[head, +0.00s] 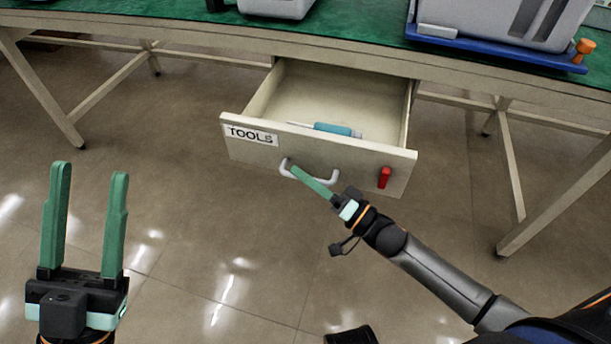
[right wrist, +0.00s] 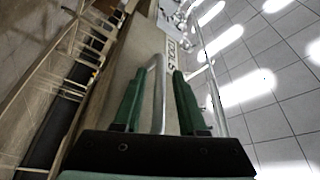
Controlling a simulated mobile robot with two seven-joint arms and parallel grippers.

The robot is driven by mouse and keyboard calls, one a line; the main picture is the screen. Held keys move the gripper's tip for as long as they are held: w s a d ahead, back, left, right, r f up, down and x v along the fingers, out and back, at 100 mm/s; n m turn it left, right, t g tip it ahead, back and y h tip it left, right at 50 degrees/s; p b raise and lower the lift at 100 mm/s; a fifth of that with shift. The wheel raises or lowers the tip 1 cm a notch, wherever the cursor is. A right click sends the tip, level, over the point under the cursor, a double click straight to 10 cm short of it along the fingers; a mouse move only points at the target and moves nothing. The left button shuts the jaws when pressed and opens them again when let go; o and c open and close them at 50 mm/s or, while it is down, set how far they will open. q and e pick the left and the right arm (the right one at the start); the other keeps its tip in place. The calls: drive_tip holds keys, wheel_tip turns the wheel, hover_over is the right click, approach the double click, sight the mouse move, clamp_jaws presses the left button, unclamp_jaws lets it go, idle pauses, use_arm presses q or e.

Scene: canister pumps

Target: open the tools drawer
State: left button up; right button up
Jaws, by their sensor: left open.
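The tools drawer (head: 320,95) is pulled well out from under the green-topped workbench, and its inside shows. Its pale front panel (head: 345,160) has a TOOLS label (head: 250,135) and a light curved handle (head: 285,170). My right gripper (head: 296,168) is at the handle, with its green fingers reaching to the bar. In the right wrist view, the handle bar (right wrist: 158,95) lies between the two fingers; whether they press on it cannot be told. My left gripper (head: 90,180) is open and empty, low at the left, away from the drawer.
A teal-handled tool (head: 335,129) lies inside the drawer. A red piece (head: 384,177) is on the drawer front, right of the handle. Grey equipment and a blue tray (head: 480,50) stand on the bench (head: 345,27). Bench legs stand at both sides. Floor before the drawer is clear.

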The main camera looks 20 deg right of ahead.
clamp_jaws()
idle(1.2)
